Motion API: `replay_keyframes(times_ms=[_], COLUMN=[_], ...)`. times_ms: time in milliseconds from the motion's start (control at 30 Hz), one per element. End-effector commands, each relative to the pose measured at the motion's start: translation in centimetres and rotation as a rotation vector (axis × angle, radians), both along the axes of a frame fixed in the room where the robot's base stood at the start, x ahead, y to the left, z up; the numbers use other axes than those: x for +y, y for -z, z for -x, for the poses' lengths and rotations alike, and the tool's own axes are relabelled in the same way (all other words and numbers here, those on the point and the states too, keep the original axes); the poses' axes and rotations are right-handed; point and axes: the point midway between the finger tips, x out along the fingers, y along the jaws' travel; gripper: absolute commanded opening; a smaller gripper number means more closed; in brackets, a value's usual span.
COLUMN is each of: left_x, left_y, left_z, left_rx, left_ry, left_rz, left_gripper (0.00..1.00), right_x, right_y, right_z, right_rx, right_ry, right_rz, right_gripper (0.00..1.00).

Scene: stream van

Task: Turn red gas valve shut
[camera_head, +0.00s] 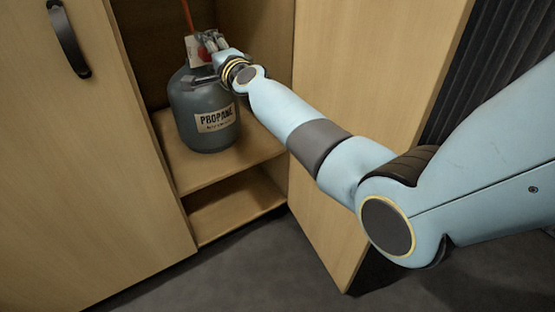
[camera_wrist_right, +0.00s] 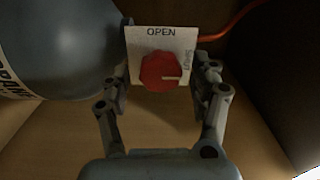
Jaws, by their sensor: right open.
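The red gas valve (camera_wrist_right: 161,72) is a round knob on a white plate marked "OPEN" at the top and with sideways lettering at its right. A pale mark on the knob points right. My right gripper (camera_wrist_right: 160,80) is open, with one finger on each side of the knob in the wrist view. I cannot tell whether the fingers touch it. In the head view the right gripper (camera_head: 208,42) is at the bottle's top. My left gripper is not in view.
The bottle stands on a wooden cabinet shelf (camera_head: 240,167), with an orange hose (camera_wrist_right: 232,38) running from the valve area. An open cabinet door (camera_head: 372,75) stands to the right, close to my arm. A closed panel with a black handle (camera_head: 68,40) is at left.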

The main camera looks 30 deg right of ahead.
Motion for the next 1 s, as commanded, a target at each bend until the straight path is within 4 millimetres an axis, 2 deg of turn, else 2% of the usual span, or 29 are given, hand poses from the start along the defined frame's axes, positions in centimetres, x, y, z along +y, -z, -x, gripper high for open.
replay_keyframes(times_ms=[500,867,900,1000], left_x=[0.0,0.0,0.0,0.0], left_y=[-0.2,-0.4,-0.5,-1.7], left_z=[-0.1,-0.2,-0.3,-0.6], left_rx=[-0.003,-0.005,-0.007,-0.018], left_ry=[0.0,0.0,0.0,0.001], left_rz=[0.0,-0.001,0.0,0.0], left_gripper=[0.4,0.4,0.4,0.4], right_x=[0.2,0.4,0.4,0.3], right_y=[-0.4,-0.4,-0.4,-0.7], right_z=[0.0,0.0,0.3,2.9], right_rx=[-0.032,-0.05,-0.05,-0.051], right_ry=[-0.001,-0.001,-0.002,-0.001], right_rz=[0.92,1.47,1.515,1.508], right_gripper=[0.62,0.62,0.62,0.62])
